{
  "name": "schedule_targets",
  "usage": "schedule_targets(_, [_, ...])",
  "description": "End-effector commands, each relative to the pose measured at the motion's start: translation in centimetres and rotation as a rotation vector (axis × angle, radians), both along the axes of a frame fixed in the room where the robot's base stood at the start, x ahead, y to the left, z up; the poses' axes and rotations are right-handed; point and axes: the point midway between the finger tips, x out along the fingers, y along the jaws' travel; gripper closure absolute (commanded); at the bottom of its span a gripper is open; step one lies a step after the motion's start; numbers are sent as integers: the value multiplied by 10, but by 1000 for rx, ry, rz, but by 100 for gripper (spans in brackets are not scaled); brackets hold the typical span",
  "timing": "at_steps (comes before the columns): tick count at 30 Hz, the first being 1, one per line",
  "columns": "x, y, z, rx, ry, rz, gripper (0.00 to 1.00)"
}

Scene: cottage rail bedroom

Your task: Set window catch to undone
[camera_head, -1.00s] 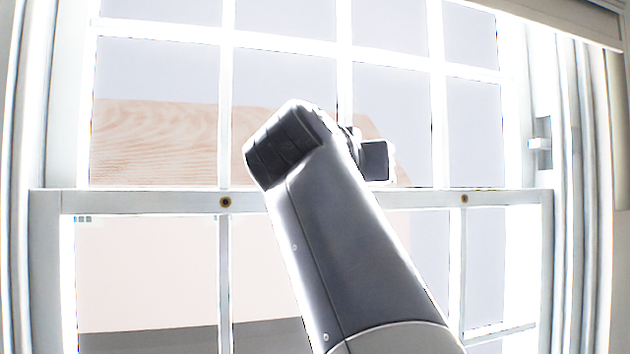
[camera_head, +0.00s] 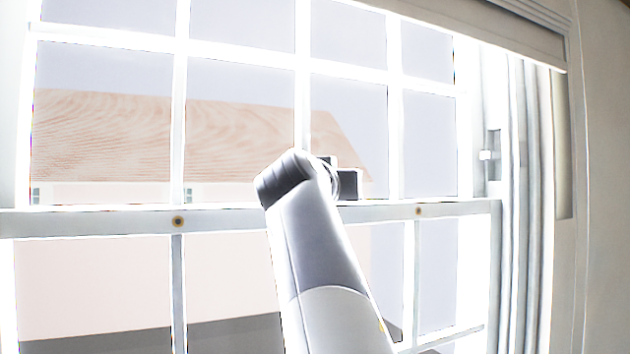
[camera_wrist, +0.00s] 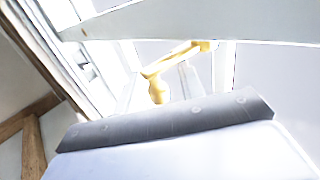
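The window catch (camera_wrist: 172,62) is a brass-yellow lever with a rounded knob at its lower end. It shows in the upper middle of the wrist view, by a white window bar. In the head view I cannot make it out; my arm covers part of the window rail (camera_head: 90,222). My gripper (camera_wrist: 165,122) shows in the wrist view as a grey edge with a pale body below the catch. The knob's tip is close above that edge in the picture; I cannot tell whether they touch. The fingers cannot be told apart, nor whether they are open.
Two small round brass-coloured fittings (camera_head: 178,222) (camera_head: 418,211) sit on the rail. White glazing bars cross the bright panes. A small metal fitting (camera_head: 487,155) is on the right frame. A blind (camera_head: 500,30) hangs at the top right, and the wall (camera_head: 605,200) lies right.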

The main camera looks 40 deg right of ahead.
Motion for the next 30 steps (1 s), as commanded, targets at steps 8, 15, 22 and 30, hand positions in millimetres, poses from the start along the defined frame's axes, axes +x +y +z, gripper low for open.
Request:
schedule_targets(8, [1,-2,0,0,0,0,62])
schedule_targets(15, [1,-1,0,0,0,0,81])
schedule_targets(22, [1,-1,0,0,0,0,100])
schedule_targets(30, [2,0,-2,0,4,-20,100])
